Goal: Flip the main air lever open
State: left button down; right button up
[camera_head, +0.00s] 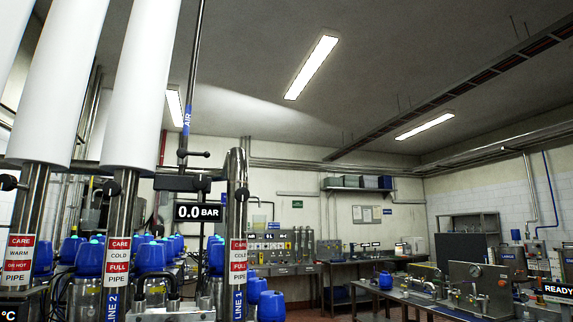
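A thin dark vertical pipe with a blue AIR label (186,118) comes down from the ceiling at left centre. A small dark lever-like fitting (194,154) sits on this pipe below the label, with a short arm pointing right, roughly level. Below it a display (198,212) reads 0.0 BAR. I cannot tell for certain that this fitting is the main air lever. Neither of my grippers shows in the head view.
Steel pipes with warning labels, LINE 2 (112,300) and LINE 1 (238,300), stand at the left. A workbench (400,294) with equipment stands at right, beside a READY display (558,290).

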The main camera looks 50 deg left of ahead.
aim_at(181, 153)
jog(key=z, duration=0.25)
jog(key=k, duration=1)
jog(key=u, duration=1.3)
jog(key=i, duration=0.5)
jog(key=z, duration=0.05)
